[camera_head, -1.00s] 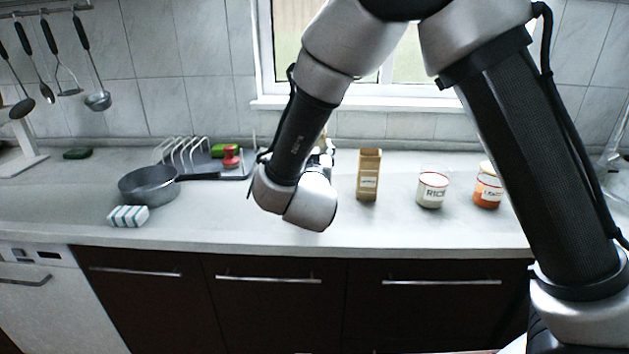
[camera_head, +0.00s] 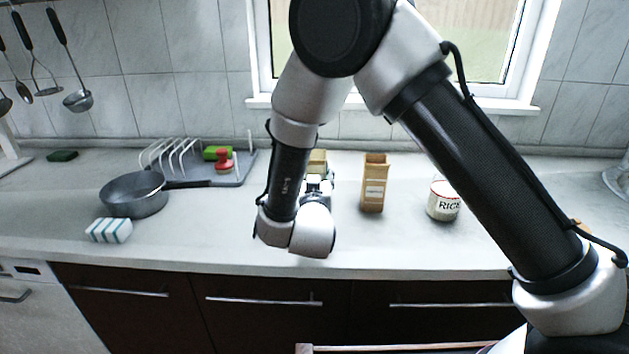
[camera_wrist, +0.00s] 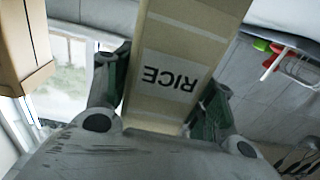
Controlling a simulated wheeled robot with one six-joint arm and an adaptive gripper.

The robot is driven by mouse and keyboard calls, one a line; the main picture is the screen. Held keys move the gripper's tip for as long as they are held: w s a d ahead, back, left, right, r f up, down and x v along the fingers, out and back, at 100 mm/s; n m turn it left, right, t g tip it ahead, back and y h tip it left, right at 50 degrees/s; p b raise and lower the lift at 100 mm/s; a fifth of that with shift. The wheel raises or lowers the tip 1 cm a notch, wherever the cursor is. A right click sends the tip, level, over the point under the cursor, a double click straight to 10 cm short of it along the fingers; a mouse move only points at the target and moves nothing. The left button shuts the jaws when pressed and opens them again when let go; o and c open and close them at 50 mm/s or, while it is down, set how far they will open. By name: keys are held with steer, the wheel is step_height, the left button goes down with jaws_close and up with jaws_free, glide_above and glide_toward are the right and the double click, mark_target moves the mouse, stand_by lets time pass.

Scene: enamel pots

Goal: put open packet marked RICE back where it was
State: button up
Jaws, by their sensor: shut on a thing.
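The packet marked RICE (camera_wrist: 180,65) fills the middle of the wrist view, its label upside down there. My gripper (camera_wrist: 166,88) is shut on it, one finger on each side. In the head view the packet's tan top (camera_head: 317,158) shows just beyond my gripper (camera_head: 318,184), over the counter's back part. My wrist hides its lower part, so I cannot tell whether it touches the counter. Whether its top is open does not show.
Another brown packet (camera_head: 374,188) stands close to the right; it also shows in the wrist view (camera_wrist: 22,45). Further right is a RICE tin (camera_head: 443,203). A rack (camera_head: 232,172), a pan (camera_head: 135,197) and a striped block (camera_head: 109,230) lie left. The front counter is clear.

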steer(key=shift+f, duration=0.55)
steer(key=o, duration=1.5)
steer(key=shift+f, duration=0.15)
steer(key=shift+c, duration=0.2)
steer(key=shift+r, duration=0.2)
steer(key=s, duration=1.2)
steer(key=shift+s, duration=0.1)
